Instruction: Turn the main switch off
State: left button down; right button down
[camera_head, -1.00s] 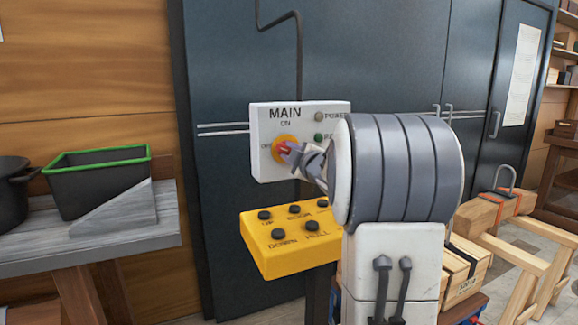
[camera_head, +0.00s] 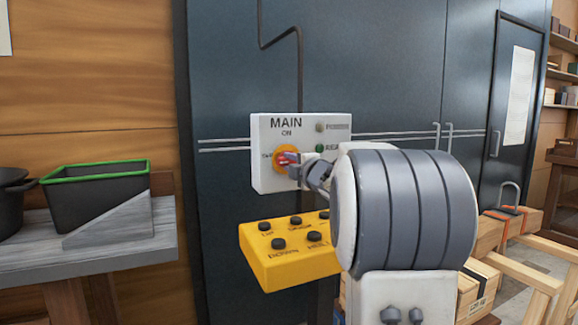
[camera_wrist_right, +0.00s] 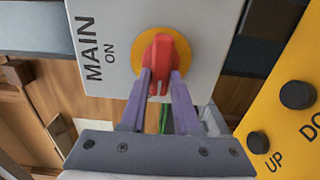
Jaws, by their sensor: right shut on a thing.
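The main switch is a red handle (camera_head: 286,160) on a yellow disc, mounted on a white box (camera_head: 266,181) marked MAIN and ON. A small label at the disc's left is blurred. In the right wrist view the red handle (camera_wrist_right: 160,60) lies across the lettering's upright, so it sits about level on the panel. My right gripper (camera_wrist_right: 160,82) has its two purple-grey fingers closed on the handle's sides. In the head view the right gripper (camera_head: 300,166) reaches the handle from the right. My left gripper is in neither view.
A yellow button box (camera_head: 272,271) with several black buttons stands just below the switch box. A grey bench (camera_head: 30,252) with a green-rimmed black bin (camera_head: 98,203) is at left. Dark cabinet doors (camera_head: 390,70) rise behind. Wooden trestles (camera_head: 545,280) stand at right.

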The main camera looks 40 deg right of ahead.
jog(key=shift+a+r, duration=0.1)
jog(key=c, duration=0.6)
grip_release()
jog(key=shift+w, duration=0.1)
jog(key=shift+c, duration=0.2)
jog(key=shift+s, duration=0.4)
jog(key=v, duration=0.9)
jog(key=shift+s, duration=0.4)
jog(key=shift+a, duration=0.1)
